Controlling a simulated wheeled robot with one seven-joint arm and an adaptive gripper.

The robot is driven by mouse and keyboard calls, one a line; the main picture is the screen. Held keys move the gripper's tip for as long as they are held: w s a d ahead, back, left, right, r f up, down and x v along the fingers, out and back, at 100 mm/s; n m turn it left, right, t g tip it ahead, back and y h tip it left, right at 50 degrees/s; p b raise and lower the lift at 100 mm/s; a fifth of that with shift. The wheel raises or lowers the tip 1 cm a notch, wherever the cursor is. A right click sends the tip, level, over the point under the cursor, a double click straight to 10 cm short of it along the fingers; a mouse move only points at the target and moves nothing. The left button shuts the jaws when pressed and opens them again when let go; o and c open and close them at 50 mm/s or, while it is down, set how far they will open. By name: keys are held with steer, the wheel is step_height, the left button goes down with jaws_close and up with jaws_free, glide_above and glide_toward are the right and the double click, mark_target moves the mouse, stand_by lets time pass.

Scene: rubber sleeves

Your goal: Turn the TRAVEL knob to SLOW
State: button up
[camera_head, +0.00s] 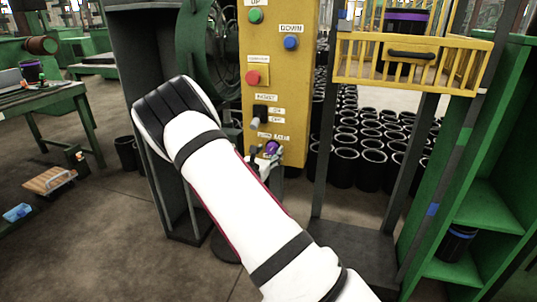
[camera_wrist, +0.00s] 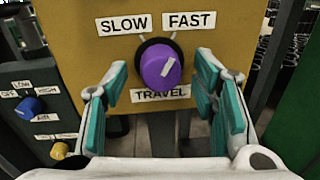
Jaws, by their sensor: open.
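The purple TRAVEL knob (camera_wrist: 161,66) sits on the yellow panel (camera_wrist: 70,45), with a white pointer mark tilted up and to the right, toward the FAST label (camera_wrist: 188,22). The SLOW label (camera_wrist: 123,25) is up and to the left of the knob. The TRAVEL label (camera_wrist: 160,94) is just below it. My gripper (camera_wrist: 165,85) is open, with one teal-padded finger on each side of the knob and visible gaps between. In the head view the knob (camera_head: 272,148) is low on the yellow panel (camera_head: 290,75), with my gripper (camera_head: 268,163) in front, partly hidden by my arm.
A green panel with a blue knob (camera_wrist: 30,106) and a small yellow knob (camera_wrist: 59,150) is at the left in the wrist view. Above the TRAVEL knob are a black switch (camera_head: 260,112), a red button (camera_head: 252,77) and a blue button (camera_head: 291,43). A yellow gate (camera_head: 365,70) stands to the right.

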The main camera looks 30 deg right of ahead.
steer(key=shift+w+d, duration=0.1)
steer(key=shift+c, duration=0.3)
steer(key=c, duration=1.1)
steer(key=shift+n, duration=0.3)
steer(key=n+p, duration=0.4)
steer(key=n, duration=0.1)
steer(key=shift+p, duration=0.3)
steer(key=n+t+p, duration=0.1)
steer(key=n+p, duration=0.1)
steer(key=n, duration=0.4)
steer(key=shift+f+n+p, duration=0.15)
steer(key=shift+n+p, duration=0.15)
steer(key=shift+p, duration=0.05)
steer(key=shift+n, duration=0.3)
